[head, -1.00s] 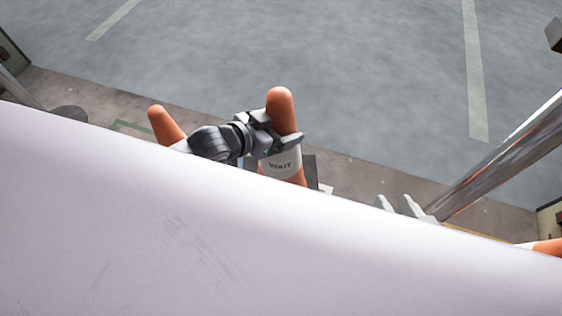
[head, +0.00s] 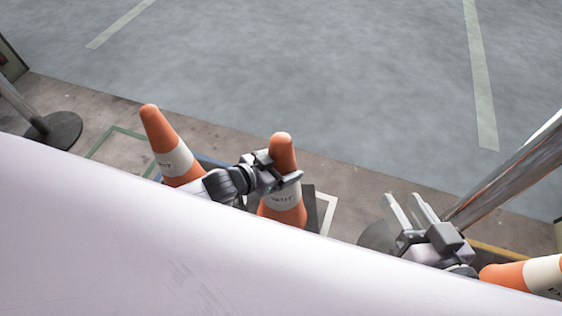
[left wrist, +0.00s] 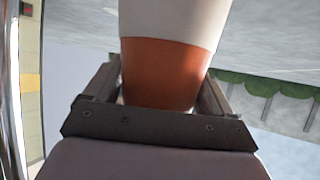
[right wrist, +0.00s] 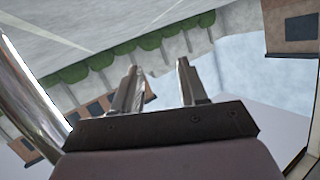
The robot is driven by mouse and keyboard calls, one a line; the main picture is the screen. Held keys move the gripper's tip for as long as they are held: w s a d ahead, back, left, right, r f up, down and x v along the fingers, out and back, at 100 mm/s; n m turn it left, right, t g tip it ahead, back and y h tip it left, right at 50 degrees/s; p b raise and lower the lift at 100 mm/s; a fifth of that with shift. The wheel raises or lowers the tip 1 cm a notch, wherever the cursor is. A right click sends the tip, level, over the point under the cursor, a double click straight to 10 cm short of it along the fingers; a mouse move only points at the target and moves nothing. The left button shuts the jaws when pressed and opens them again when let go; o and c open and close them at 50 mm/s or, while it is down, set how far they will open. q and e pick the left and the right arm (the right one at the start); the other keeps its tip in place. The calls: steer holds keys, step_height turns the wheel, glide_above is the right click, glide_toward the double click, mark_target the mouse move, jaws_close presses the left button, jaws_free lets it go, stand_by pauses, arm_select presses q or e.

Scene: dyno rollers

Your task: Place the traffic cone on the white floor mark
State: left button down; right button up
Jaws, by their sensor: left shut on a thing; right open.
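An orange traffic cone with a white lettered band (head: 283,151) is held by my left gripper (head: 279,171), whose fingers close around its upper part. The cone looks roughly upright. Its dark base shows partly at its right, and my white body hides the rest. In the left wrist view the cone (left wrist: 165,75) fills the space between the fingers. A white floor mark (head: 329,212) shows partly just right of the base. I cannot tell whether the base touches the floor. My right gripper (head: 403,198) is open and empty, and its parted fingers show in the right wrist view (right wrist: 158,68).
A second cone (head: 172,148) stands close to the left of the held one, near a green floor outline (head: 108,143). A third cone (head: 515,275) is at the lower right. A metal post (head: 510,165) rises beside my right gripper. The grey floor beyond is clear.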

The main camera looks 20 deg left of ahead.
arm_select(q)
step_height(320, 180, down, 3)
steer(key=shift+w+d+r+b, duration=0.1)
steer(key=shift+w+r+b, duration=0.1)
steer(key=shift+b, duration=0.4)
arm_select(e)
steer(key=shift+s+d+n+t+h, duration=0.15)
steer(key=shift+d+n+t+h, duration=0.2)
steer(key=shift+d, duration=0.2)
arm_select(q)
jaws_free()
steer(key=shift+s+f, duration=0.25)
steer(key=shift+f, duration=0.1)
steer(key=shift+s+r, duration=0.1)
arm_select(e)
steer(key=shift+r, duration=0.1)
